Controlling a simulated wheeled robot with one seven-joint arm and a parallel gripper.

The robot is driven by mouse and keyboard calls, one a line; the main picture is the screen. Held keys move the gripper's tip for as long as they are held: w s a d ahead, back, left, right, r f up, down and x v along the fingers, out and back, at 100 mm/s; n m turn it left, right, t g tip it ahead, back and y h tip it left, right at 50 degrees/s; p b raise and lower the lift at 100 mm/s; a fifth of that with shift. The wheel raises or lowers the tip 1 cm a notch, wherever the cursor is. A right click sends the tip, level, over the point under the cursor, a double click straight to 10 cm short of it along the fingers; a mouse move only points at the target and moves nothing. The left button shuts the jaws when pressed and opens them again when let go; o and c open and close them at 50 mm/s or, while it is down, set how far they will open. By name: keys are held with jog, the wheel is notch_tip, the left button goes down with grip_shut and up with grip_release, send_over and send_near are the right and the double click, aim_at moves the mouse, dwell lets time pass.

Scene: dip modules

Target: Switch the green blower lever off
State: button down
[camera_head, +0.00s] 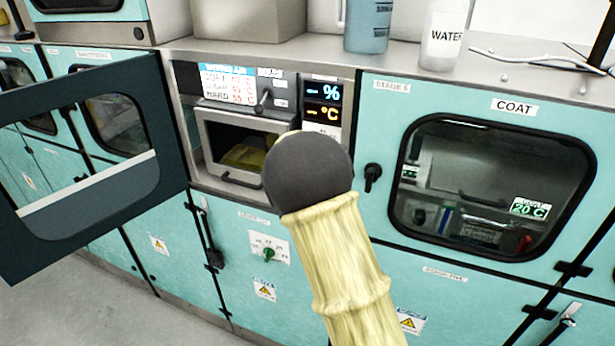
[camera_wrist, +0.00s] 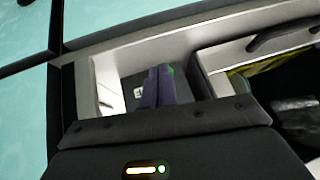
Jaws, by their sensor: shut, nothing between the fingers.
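A small lever with a green knob (camera_head: 268,254) sits on a white plate (camera_head: 270,246) on the turquoise lower panel, left of my arm in the head view. The writing on the plate is too small to read. In the wrist view my gripper (camera_wrist: 160,72) shows as dark purple fingers pressed together, with nothing between them. In the head view my dark round wrist and pale sleeve hide the gripper, which is in front of the middle bay.
A door with a dark frame (camera_head: 170,150) stands open at the left. The middle bay holds a metal drawer (camera_head: 225,178) with yellow contents and a display (camera_head: 323,102). A closed COAT door (camera_head: 385,105) with a black handle (camera_head: 373,177) is at the right. Bottles stand on top.

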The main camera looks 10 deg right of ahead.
jog(key=shift+a+r+p, duration=0.15)
jog(key=shift+r+p, duration=0.45)
jog(key=shift+r, duration=0.25)
jog(key=shift+s, duration=0.15)
jog(key=s+a+r+b, duration=0.1)
jog(key=s+a, duration=0.1)
jog(key=s, duration=0.4)
jog(key=s+a+r, duration=0.1)
jog(key=s+a, duration=0.1)
jog(key=s, duration=0.4)
jog(key=shift+s+a+r+b, duration=0.2)
jog(key=shift+s+r+b, duration=0.15)
jog(key=shift+r, duration=0.05)
